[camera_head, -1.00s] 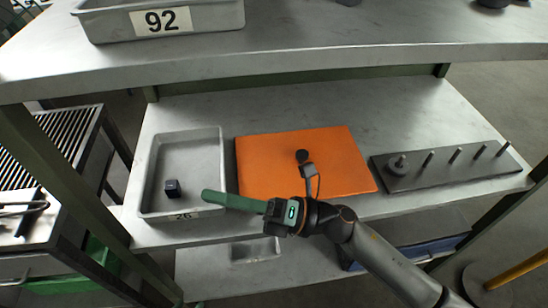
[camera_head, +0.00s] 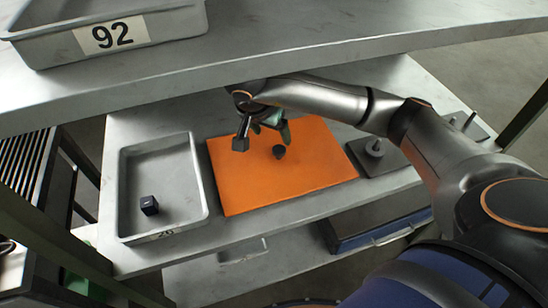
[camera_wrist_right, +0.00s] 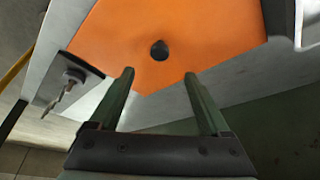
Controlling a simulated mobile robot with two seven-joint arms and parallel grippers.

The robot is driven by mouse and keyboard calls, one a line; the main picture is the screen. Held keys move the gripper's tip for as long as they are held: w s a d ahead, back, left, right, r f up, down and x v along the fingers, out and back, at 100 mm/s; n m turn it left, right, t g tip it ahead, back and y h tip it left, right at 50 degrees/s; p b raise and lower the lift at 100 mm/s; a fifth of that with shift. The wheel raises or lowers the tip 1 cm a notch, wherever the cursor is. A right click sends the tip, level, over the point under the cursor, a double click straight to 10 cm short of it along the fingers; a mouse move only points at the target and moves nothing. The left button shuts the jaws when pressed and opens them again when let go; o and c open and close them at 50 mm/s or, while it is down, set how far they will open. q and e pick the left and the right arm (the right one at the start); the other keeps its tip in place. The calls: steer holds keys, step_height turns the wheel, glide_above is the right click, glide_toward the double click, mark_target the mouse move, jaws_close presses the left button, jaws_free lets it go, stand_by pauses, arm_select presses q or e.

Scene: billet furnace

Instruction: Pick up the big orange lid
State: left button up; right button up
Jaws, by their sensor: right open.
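The big orange lid (camera_head: 275,182) lies flat on the middle shelf, with a dark round knob (camera_head: 279,152) at its middle. In the right wrist view the lid (camera_wrist_right: 205,30) and its knob (camera_wrist_right: 159,50) show beyond the fingertips, the knob lined up between them. My right gripper (camera_head: 273,124) is over the back part of the lid, behind the knob. Its green fingers (camera_wrist_right: 159,76) are spread and empty. Part of the gripper is hidden by its own wrist in the head view. My left gripper is not in view.
A grey tray (camera_head: 122,190) holding a small dark cube (camera_head: 149,205) stands left of the lid. A dark peg plate (camera_head: 378,164) lies to its right, partly behind my right arm.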

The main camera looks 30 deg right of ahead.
mark_target(279, 149)
steer(key=p+x, duration=0.1)
steer(key=x, duration=0.9)
steer(key=shift+r, duration=0.1)
jaws_close()
stand_by(0.4)
stand_by(0.8)
